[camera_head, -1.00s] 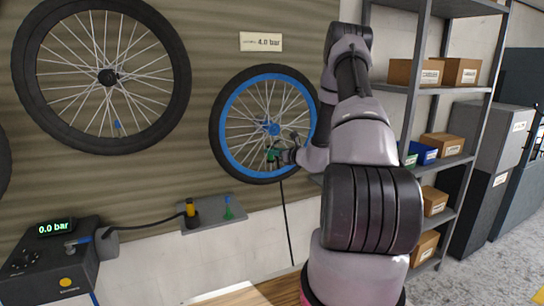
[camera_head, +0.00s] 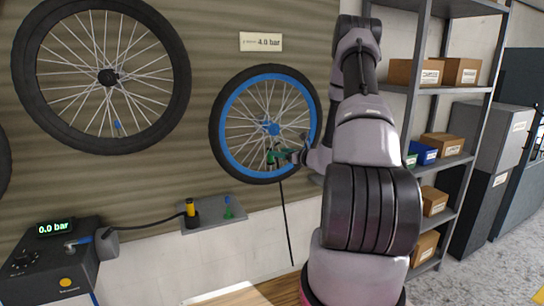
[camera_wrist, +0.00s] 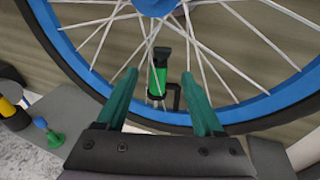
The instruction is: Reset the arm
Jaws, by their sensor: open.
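My gripper (camera_head: 284,156) has green fingers and is in front of the lower right of the blue-rimmed wheel (camera_head: 222,139). In the wrist view my gripper (camera_wrist: 160,76) is open. A green cylinder with a black top (camera_wrist: 158,76) stands upright at the spokes, just inside the blue rim (camera_wrist: 150,108). It appears between and beyond the fingertips, with clear gaps on both sides. In the head view the green cylinder (camera_head: 269,156) is small beside the fingers. A thin dark line (camera_head: 287,225) hangs below the wheel.
A black wheel (camera_head: 178,75) hangs at upper left. A pump reading 0.0 bar (camera_head: 55,228) stands at lower left. A small shelf (camera_head: 215,224) holds a yellow-black nozzle (camera_head: 190,210) and a green-blue piece (camera_head: 228,210). A storage rack (camera_head: 402,120) with boxes stands close to my arm's right.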

